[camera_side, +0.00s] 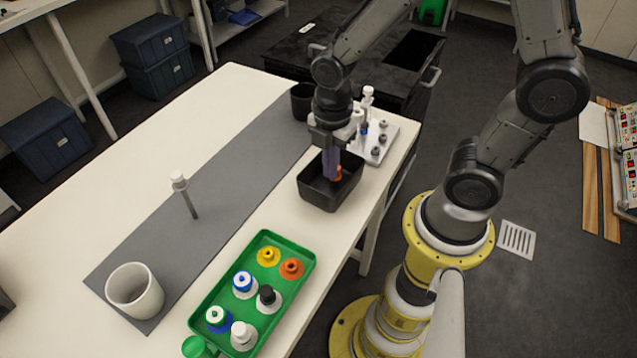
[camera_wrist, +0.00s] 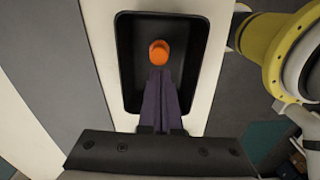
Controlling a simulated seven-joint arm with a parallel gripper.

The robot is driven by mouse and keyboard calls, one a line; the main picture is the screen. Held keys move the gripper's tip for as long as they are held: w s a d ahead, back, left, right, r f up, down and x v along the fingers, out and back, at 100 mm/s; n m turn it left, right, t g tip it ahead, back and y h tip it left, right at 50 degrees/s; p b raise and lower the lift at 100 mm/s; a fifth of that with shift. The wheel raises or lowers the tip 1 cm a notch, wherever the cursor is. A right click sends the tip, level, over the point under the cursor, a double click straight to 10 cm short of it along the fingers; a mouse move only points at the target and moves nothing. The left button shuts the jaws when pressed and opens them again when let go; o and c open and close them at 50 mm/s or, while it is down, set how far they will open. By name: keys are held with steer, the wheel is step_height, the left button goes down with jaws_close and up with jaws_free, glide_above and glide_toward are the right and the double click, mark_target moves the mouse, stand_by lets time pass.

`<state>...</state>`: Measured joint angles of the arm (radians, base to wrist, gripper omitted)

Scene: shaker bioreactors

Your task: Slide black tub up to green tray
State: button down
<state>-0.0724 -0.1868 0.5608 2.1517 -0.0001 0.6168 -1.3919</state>
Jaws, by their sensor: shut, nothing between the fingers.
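The black tub (camera_side: 318,194) stands on the white table near its right edge. In the wrist view the tub (camera_wrist: 194,98) is seen from above, with an orange cap-like piece (camera_wrist: 159,52) inside it. My gripper (camera_side: 331,172) points down into the tub with its purple fingers shut and empty. In the wrist view the fingertips (camera_wrist: 161,76) are just beside the orange piece; whether they touch the tub is not clear. The green tray (camera_side: 209,299) lies closer to the side camera, apart from the tub, with several coloured caps on it.
A grey mat (camera_side: 235,165) runs along the table. A white cup (camera_side: 134,291) and a white-topped rod (camera_side: 187,193) stand on it. Behind the tub are a metal plate with fittings (camera_side: 378,148) and a dark cup (camera_side: 301,101). Bare table lies between tub and tray.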

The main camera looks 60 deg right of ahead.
mark_target(318, 185)
step_height(318, 185, down, 2)
steer(key=shift+s+f, duration=0.1)
steer(key=shift+w+a, duration=0.25)
steer(key=shift+a, duration=0.9)
steer(key=shift+w+a, duration=0.1)
steer(key=shift+a, duration=0.75)
steer(key=shift+r, duration=0.2)
steer(key=a, duration=0.6)
steer(key=w+a, duration=0.1)
steer(key=a, duration=0.2)
